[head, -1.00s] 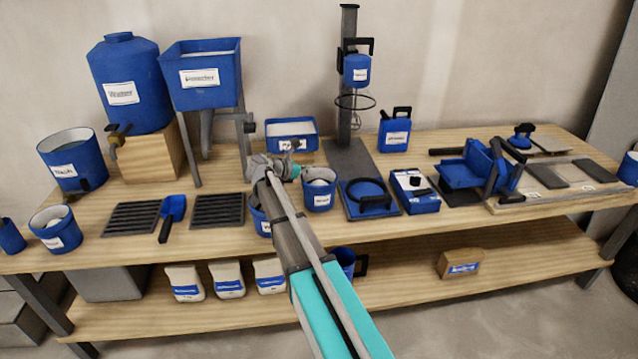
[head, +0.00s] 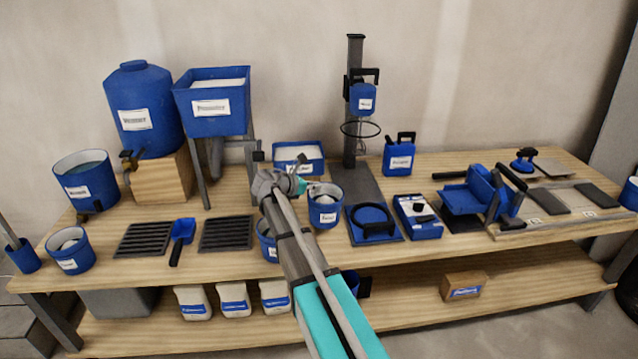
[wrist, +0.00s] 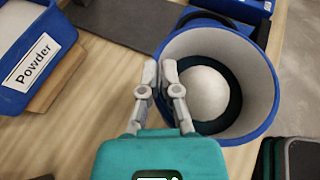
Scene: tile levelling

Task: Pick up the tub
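A round blue tub (head: 325,207) with a white label stands on the tabletop near the middle. In the wrist view the round tub (wrist: 262,62) is at the right, seen from above, with a rounded white mass inside. A rectangular blue tub (head: 298,153) with pale contents stands behind it; the wrist view shows it (wrist: 38,62) at the upper left, labelled "Powder". My gripper (wrist: 160,68) is at the round tub's left rim, fingertips a small gap apart. Contact with the rim cannot be told. In the head view my gripper (head: 303,184) is partly hidden by its arm.
Another blue tub (head: 268,240) is partly behind my arm. A blue plate with a black ring (head: 372,224) and a blue box (head: 417,216) stand close on the right. Black grates (head: 226,233) lie to the left. A dark stand (head: 354,110) rises behind.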

